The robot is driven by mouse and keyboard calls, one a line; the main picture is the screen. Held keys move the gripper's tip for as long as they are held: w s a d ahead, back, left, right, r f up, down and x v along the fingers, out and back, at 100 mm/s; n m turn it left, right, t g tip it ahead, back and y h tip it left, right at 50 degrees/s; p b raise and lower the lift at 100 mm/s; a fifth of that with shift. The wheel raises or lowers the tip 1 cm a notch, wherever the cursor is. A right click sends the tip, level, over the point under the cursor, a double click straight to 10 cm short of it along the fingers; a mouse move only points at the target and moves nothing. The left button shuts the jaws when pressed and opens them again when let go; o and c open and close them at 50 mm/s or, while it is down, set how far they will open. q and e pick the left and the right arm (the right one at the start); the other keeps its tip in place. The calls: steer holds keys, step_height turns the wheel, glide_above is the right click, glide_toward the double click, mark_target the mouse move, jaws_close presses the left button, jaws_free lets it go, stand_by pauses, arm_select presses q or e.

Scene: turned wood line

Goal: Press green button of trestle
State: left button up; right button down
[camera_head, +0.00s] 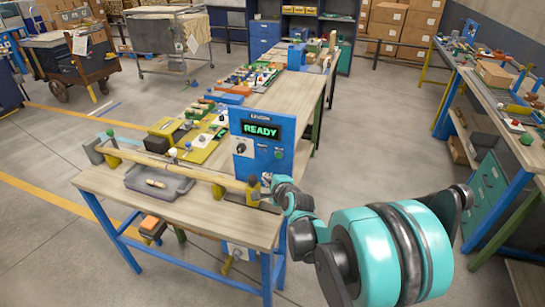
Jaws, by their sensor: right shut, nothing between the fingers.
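A blue control panel (247,128) stands upright on the wooden trestle table (228,205), its display (262,130) reading READY in green. A small round greenish button (278,153) shows low on the right of its face, and a dark knob (241,148) on the left. My right arm comes in from the lower right. My right gripper (256,188) is shut and empty, in front of and below the panel's lower edge, near the right end of a yellow rail. Whether it touches anything there is unclear. My left gripper is not in view.
Several coloured fixtures line the bench beyond. A second bench (500,90) with drawers stands at right. The floor (60,160) at left is open.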

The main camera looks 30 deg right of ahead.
mark_target(278, 155)
steer(key=shift+w+d, duration=0.1)
steer(key=shift+w+d, duration=1.4)
steer(key=shift+d, duration=0.25)
steer(key=shift+w+d, duration=1.35)
steer(key=shift+d, duration=0.25)
steer(key=shift+w+d, duration=0.1)
steer(key=shift+w+d+b, duration=0.2)
steer(key=shift+d+b, duration=0.05)
steer(key=shift+b, duration=0.05)
steer(key=shift+w+d, duration=0.2)
steer(key=shift+d, duration=0.05)
steer(key=shift+s+a, duration=0.5)
steer(key=shift+a, duration=0.1)
